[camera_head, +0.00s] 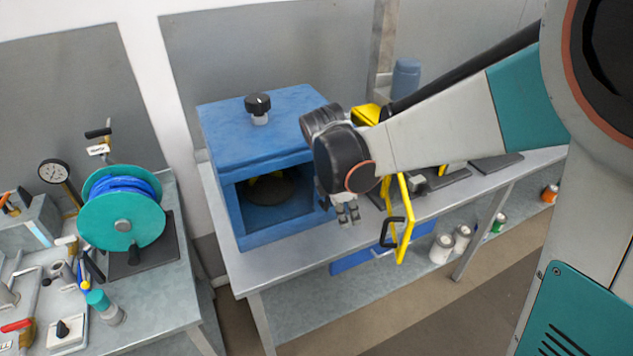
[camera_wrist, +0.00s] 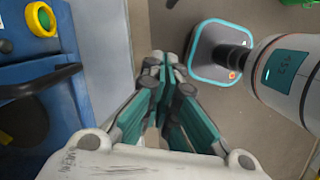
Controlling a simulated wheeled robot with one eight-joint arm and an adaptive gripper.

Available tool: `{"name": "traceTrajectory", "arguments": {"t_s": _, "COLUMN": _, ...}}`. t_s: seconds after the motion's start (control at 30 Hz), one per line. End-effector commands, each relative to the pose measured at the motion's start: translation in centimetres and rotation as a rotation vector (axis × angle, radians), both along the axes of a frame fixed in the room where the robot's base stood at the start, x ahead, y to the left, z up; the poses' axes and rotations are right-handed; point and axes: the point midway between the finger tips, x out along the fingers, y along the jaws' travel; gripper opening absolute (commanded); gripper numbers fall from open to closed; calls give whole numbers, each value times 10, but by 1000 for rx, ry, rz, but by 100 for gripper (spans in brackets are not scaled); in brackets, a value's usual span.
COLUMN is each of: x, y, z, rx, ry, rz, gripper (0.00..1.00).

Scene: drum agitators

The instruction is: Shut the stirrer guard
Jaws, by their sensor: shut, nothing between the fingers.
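The blue stirrer housing (camera_head: 232,205) stands on the metal bench with a black knob on top. Its front is open, showing a dark round part and a bit of yellow inside. A yellow frame (camera_head: 405,225) with a black handle (camera_head: 393,233), apparently the guard, stands right of the opening; my arm hides its upper part and any hinge. My gripper (camera_head: 347,214) is shut and empty between housing and frame, apart from the handle. In the wrist view the closed fingers (camera_wrist: 160,70) are beside a blue surface (camera_wrist: 85,105) with a black bar and a green-centred yellow ring.
The bench top (camera_head: 300,252) is clear in front of the housing. A teal reel (camera_head: 105,222) and small tools crowd the left bench. Several small cans, including a white one (camera_head: 441,248), stand on the shelf below. My arm crosses the right half of the head view.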

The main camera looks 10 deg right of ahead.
Motion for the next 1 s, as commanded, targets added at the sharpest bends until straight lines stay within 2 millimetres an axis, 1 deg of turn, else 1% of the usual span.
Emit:
{"name": "traceTrajectory", "arguments": {"t_s": 0.03, "x": 0, "y": -3, "z": -13, "rx": 0, "ry": 0, "rz": -2, "gripper": 0}}
{"name": "traceTrajectory", "arguments": {"t_s": 0.1, "x": 0, "y": -7, "z": -26, "rx": 0, "ry": -1, "rz": -3, "gripper": 0}}
{"name": "traceTrajectory", "arguments": {"t_s": 0.23, "x": 0, "y": -13, "z": -51, "rx": 0, "ry": -1, "rz": -3, "gripper": 0}}
{"name": "traceTrajectory", "arguments": {"t_s": 0.3, "x": 0, "y": -18, "z": -59, "rx": 0, "ry": -1, "rz": -4, "gripper": 0}}
{"name": "traceTrajectory", "arguments": {"t_s": 0.4, "x": 0, "y": -35, "z": -56, "rx": 0, "ry": -1, "rz": -5, "gripper": 0}}
{"name": "traceTrajectory", "arguments": {"t_s": 0.5, "x": 0, "y": -46, "z": -56, "rx": 0, "ry": -1, "rz": -5, "gripper": 0}}
{"name": "traceTrajectory", "arguments": {"t_s": 0.6, "x": 0, "y": -52, "z": -55, "rx": 0, "ry": -2, "rz": -4, "gripper": 0}}
{"name": "traceTrajectory", "arguments": {"t_s": 0.73, "x": 1, "y": -55, "z": -55, "rx": 0, "ry": -2, "rz": -3, "gripper": 0}}
{"name": "traceTrajectory", "arguments": {"t_s": 1.0, "x": 0, "y": -55, "z": -55, "rx": 0, "ry": -1, "rz": -2, "gripper": 0}}
